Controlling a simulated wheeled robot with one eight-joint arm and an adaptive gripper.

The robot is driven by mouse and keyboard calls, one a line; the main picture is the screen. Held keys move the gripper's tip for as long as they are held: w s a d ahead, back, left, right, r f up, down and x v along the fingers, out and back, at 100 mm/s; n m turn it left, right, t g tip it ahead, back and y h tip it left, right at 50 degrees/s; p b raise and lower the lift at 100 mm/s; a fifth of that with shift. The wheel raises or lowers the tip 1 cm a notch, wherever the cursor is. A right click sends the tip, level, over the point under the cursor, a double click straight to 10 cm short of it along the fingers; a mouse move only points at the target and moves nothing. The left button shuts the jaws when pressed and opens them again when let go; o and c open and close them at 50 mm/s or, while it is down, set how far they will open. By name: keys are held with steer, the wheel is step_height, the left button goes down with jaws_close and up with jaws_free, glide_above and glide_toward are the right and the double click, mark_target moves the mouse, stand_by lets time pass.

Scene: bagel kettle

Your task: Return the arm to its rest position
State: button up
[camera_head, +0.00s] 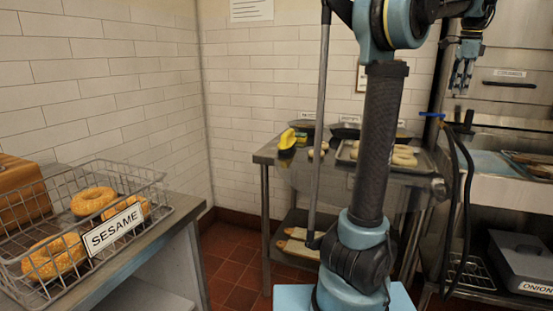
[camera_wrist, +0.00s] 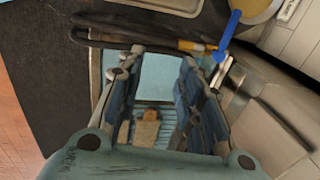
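My gripper (camera_head: 462,80) hangs fingers down at the upper right of the head view, in front of the steel oven front (camera_head: 510,85). My arm rises through the middle of that view and bends over toward the right. In the wrist view my gripper (camera_wrist: 161,62) has its two fingers apart with nothing held between them. Through the gap I see a light blue surface (camera_wrist: 155,90) and a small tan board-like thing (camera_wrist: 147,130) below.
A wire basket (camera_head: 165,190) labelled SESAME holds several bagels at left. A steel table (camera_head: 265,153) with a bagel tray (camera_head: 425,168) stands behind my arm. A black hose with a blue lever (camera_head: 432,114) hangs near my gripper. A grey ONION bin (camera_head: 520,250) is lower right.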

steer(key=s+a+f+n, duration=0.3)
steer(key=a+f+n, duration=0.3)
steer(key=a, duration=0.8)
steer(key=s+a+f+n, duration=0.2)
steer(key=a+f+n, duration=0.2)
steer(key=a+f, duration=0.75)
steer(key=s+a+f+n, duration=0.6)
steer(key=s+a+f, duration=0.3)
steer(key=f, duration=0.3)
steer(key=s+a+f+n, duration=0.6)
steer(key=s+a+f, duration=0.2)
steer(key=f, duration=0.3)
steer(key=shift+s+a+f+n+y, duration=0.3)
steer(key=shift+s+a+f+y, duration=0.1)
steer(key=shift+a, duration=0.35)
